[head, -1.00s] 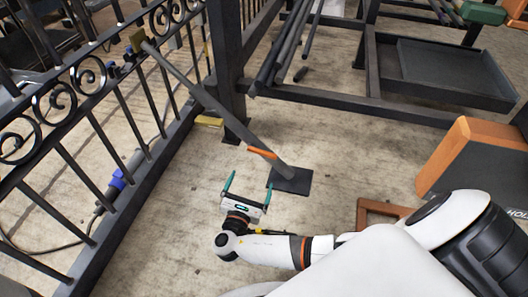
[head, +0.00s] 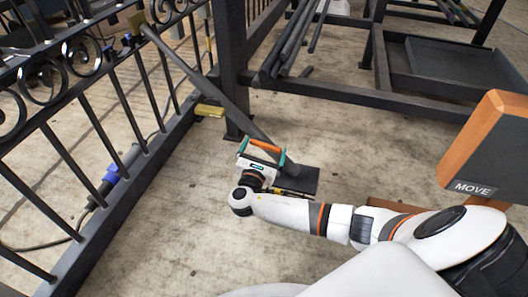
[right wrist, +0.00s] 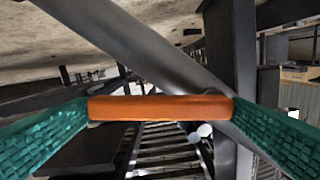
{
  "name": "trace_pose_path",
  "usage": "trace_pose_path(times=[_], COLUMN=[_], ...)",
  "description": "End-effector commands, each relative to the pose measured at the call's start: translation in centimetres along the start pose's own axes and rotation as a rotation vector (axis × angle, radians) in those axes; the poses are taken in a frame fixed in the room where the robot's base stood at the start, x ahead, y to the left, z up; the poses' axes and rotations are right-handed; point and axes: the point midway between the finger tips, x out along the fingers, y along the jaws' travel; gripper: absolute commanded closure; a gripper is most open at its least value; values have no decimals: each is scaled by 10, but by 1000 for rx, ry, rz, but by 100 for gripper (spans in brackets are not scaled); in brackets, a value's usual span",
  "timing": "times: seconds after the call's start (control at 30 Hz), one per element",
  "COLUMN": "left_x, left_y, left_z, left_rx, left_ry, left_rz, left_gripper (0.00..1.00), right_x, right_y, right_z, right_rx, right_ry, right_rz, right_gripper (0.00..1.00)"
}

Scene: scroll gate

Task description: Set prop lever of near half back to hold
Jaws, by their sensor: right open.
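The prop lever is a grey bar (head: 190,75) that leans from the gate's top rail down to a dark foot plate (head: 303,181) on the floor. An orange grip (head: 264,145) crosses it near its lower end. My right gripper (head: 262,151) is open at this grip, its teal fingers at the grip's two ends. In the right wrist view the orange grip (right wrist: 160,108) spans the gap between the fingers, and I cannot tell whether they touch it. My left gripper is not in view.
The black scroll gate (head: 110,100) stands at the left, with a blue connector (head: 112,174) and cable beside it. A dark post (head: 232,60) and a rack frame (head: 375,98) stand behind. An orange-edged board (head: 490,150) labelled MOVE is at the right.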

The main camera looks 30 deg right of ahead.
Motion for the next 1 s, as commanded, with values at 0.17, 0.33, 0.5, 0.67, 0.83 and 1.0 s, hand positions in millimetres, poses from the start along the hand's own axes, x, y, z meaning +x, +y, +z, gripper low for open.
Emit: trace_pose_path(times=[0.17, 0.33, 0.5, 0.67, 0.83, 1.0], left_x=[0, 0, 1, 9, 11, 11], left_y=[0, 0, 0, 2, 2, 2], left_z=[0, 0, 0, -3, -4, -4], left_rx=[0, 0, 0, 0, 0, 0], left_ry=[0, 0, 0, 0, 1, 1], left_rz=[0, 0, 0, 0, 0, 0], left_gripper=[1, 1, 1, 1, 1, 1], right_x=[0, 0, -1, -2, -2, -2], right_y=[0, 0, 0, 0, 0, 0], right_z=[0, 0, 0, 4, 10, 12], right_rx=[0, 0, 6, 99, 217, 250], right_ry=[0, 0, -1, -4, -3, -3], right_rz=[0, 0, 1, 1, 1, -1], right_gripper=[8, 36, 49, 49, 49, 49])
